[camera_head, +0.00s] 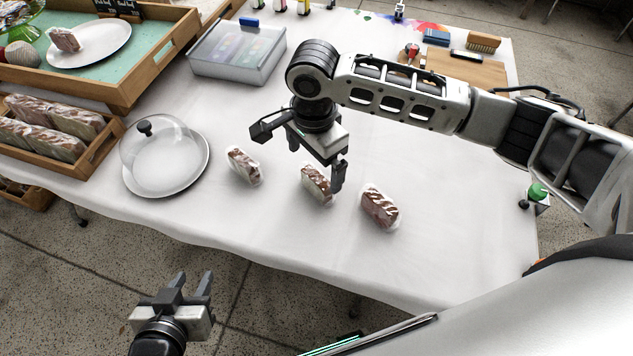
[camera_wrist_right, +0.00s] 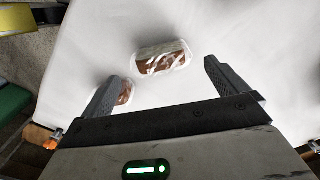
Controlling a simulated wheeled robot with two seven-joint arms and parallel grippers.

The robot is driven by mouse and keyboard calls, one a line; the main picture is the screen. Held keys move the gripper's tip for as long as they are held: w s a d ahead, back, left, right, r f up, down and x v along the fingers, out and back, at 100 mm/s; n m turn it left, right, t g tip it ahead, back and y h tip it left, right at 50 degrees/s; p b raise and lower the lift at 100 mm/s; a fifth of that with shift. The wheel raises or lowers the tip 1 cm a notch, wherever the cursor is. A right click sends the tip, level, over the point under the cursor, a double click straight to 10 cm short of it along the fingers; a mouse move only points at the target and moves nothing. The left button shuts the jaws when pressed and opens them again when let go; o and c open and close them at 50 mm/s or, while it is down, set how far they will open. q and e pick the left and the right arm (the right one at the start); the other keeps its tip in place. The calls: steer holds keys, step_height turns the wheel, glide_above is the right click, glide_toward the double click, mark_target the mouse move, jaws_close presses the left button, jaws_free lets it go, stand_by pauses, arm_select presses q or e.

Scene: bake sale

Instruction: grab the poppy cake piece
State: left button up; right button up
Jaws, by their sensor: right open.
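Three wrapped brown cake pieces lie in a loose row on the white table: a left one (camera_head: 243,166), a middle one (camera_head: 315,183) and a right one (camera_head: 380,207). I cannot tell by look which is poppy. My right gripper (camera_head: 300,153) is open and empty above the table, with one finger partly in front of the middle piece. In the right wrist view, one wrapped piece (camera_wrist_right: 162,58) lies ahead, between the line of the fingers. Another piece (camera_wrist_right: 125,93) is partly hidden by the left finger. My left gripper (camera_head: 191,285) is open and empty, off the table's front edge.
A glass dome (camera_head: 160,150) covers a white plate left of the pieces. A wooden crate (camera_head: 98,150) holds several wrapped pieces. A clear-lidded box (camera_head: 238,52) and a wooden tray (camera_head: 150,75) stand behind. The table front right is clear.

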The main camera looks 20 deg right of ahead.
mark_target(316, 175)
steer(key=shift+d+f, duration=0.15)
steer(key=shift+f, duration=1.2)
steer(key=shift+d+f, duration=0.1)
steer(key=shift+f, duration=1.25)
steer(key=c, duration=0.8)
